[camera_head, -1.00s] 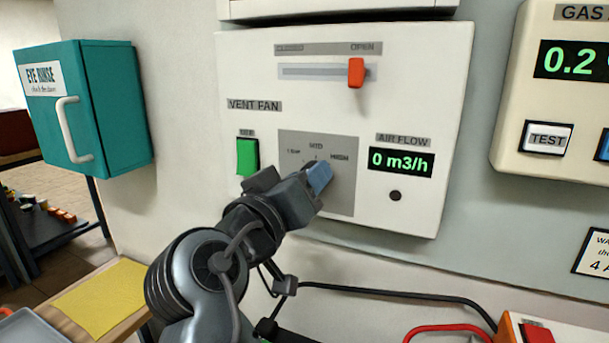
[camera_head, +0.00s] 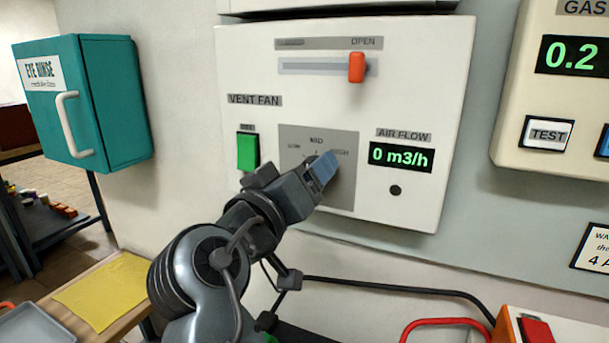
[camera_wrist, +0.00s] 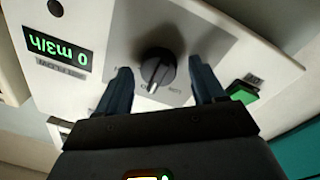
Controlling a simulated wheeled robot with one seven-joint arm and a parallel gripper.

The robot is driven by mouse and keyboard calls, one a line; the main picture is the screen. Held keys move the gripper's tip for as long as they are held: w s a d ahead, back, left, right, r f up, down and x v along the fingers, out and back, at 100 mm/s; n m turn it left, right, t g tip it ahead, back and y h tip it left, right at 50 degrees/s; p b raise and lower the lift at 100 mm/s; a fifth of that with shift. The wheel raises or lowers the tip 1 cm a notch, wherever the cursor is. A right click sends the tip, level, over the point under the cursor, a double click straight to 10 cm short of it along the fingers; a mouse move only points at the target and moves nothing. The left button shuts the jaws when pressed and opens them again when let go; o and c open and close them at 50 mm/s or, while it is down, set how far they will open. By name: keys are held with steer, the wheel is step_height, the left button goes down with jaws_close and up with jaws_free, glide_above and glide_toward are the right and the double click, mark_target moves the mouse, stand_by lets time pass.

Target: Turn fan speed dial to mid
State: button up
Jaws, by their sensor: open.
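The fan speed dial (camera_wrist: 157,68) is a dark round knob with a pale pointer mark, on the grey plate of the vent fan panel. In the wrist view, which is upside down, its mark points down and slightly left; the labels there are partly hidden and hard to read. My gripper (camera_wrist: 161,68) is open, with one blue-grey finger on each side of the dial and visible gaps. In the head view my gripper (camera_head: 325,168) covers most of the dial; LOW, MID and part of HIGH show on the plate (camera_head: 345,195).
The panel also bears a green button (camera_head: 247,151), an orange slider (camera_head: 356,67) at the OPEN end and an air flow display (camera_head: 401,157) reading 0 m3/h. A teal eye rinse box (camera_head: 105,105) hangs at left, a gas meter (camera_head: 510,155) at right.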

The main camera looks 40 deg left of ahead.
steer(key=b+v, duration=0.1)
steer(key=v, duration=0.6)
steer(key=shift+s, duration=0.4)
stand_by(0.4)
